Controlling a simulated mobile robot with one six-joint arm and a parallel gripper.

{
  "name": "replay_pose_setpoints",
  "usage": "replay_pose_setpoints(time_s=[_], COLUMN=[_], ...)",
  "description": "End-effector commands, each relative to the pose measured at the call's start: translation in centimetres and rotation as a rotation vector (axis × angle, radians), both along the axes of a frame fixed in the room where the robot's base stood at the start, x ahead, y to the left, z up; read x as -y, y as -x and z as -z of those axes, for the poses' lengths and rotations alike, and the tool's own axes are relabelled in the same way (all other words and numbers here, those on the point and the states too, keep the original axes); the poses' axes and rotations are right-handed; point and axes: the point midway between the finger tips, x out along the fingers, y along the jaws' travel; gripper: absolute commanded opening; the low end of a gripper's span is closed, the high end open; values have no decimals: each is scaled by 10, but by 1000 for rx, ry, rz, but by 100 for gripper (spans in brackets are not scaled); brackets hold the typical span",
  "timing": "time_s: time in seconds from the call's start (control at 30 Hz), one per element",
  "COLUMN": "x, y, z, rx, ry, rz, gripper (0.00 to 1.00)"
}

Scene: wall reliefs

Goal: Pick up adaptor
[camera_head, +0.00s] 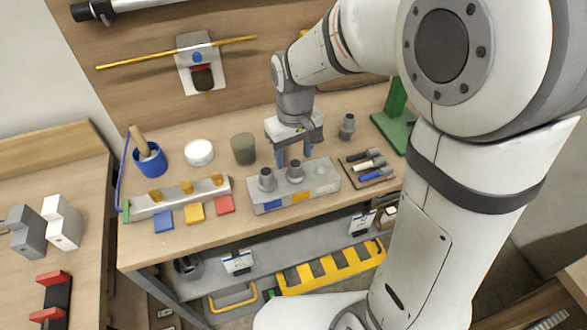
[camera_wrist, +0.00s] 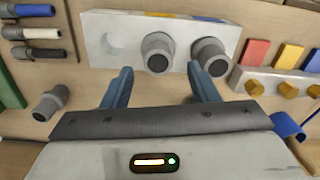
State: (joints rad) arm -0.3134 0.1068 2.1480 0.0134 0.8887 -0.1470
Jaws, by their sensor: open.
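Three grey stepped cylindrical pieces look like adaptors. One stands loose on the bench (camera_head: 347,126), right of my gripper, and shows at the left of the wrist view (camera_wrist: 50,102). Two others, the left one (camera_head: 267,180) and the right one (camera_head: 295,172), sit in a pale grey block (camera_head: 325,180). In the wrist view these two (camera_wrist: 210,57) (camera_wrist: 157,52) stand beside an empty round socket. My gripper (camera_head: 294,154) is open and empty, its blue fingers pointing down just behind the block, in head view; the fingers also show in the wrist view (camera_wrist: 161,80).
A dark tray (camera_head: 351,178) with several plug-like pieces lies right of the block. A dark cup (camera_head: 243,149), a white round tub (camera_head: 199,152) and a blue cup (camera_head: 152,163) stand to the left. A rail with yellow knobs (camera_head: 162,205) is at front left.

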Motion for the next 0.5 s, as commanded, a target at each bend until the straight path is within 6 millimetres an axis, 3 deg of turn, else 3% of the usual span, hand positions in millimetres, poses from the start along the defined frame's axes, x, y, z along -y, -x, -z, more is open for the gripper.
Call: replay_pose_setpoints(time_s=[0.3, 0.5], x=[4, 4], y=[5, 4], z=[43, 48], rx=[-3, 1], ry=[1, 0], rz=[2, 2], gripper=[54, 54])
